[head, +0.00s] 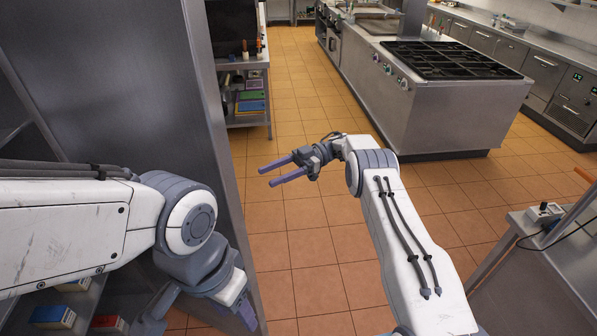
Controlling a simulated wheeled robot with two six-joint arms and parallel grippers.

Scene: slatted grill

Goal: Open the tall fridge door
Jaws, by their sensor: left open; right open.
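A tall grey steel panel (150,90) of the fridge stands on the left, with a long vertical edge facing the aisle. Behind and below it are shelves with small boxes, partly hidden by my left arm. I cannot tell whether this panel is the door or a side wall. My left gripper (240,306) is low, in front of the panel's lower edge, with purple fingers open and partly cut off from clear view; I cannot tell whether it touches the panel. My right gripper (280,170) is open and empty over the tiled floor, right of the panel, pointing left.
A steel stove island (430,110) stands at the upper right. A shelf unit with coloured trays (250,95) is behind the panel. A steel table (525,225) is at the lower right. The orange tiled floor (310,240) between is clear.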

